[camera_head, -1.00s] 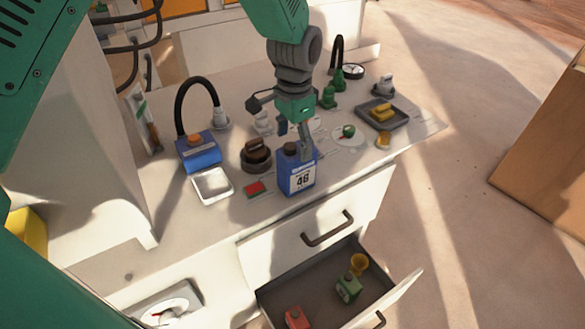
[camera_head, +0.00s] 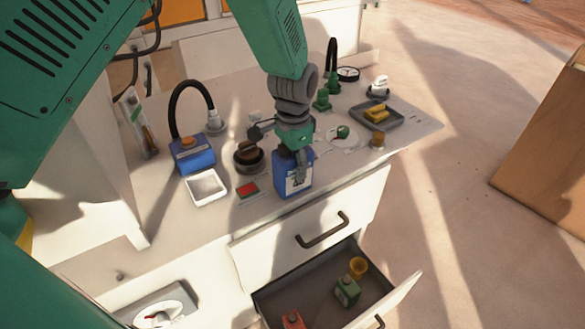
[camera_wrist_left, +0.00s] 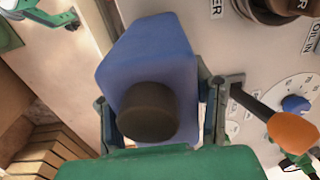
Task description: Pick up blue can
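The blue can (camera_head: 284,184) stands upright on the counter near its front edge, with a white label on its front. My left gripper (camera_head: 301,171) is lowered over it, pointing down, and partly covers the label. In the left wrist view the blue can (camera_wrist_left: 150,60) with its dark round cap lies between the two fingers of my left gripper (camera_wrist_left: 160,92). One finger is on each side, very close to the can; firm contact cannot be made out. The gripper looks open around the can. My right gripper is not in view.
A red button (camera_head: 247,189), a white tray (camera_head: 207,201) and a dark round knob (camera_head: 249,157) are left of the can. A blue box with a hose (camera_head: 193,156) stands behind. Below, an open drawer (camera_head: 310,284) holds small items. A grey tray (camera_head: 391,122) lies right.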

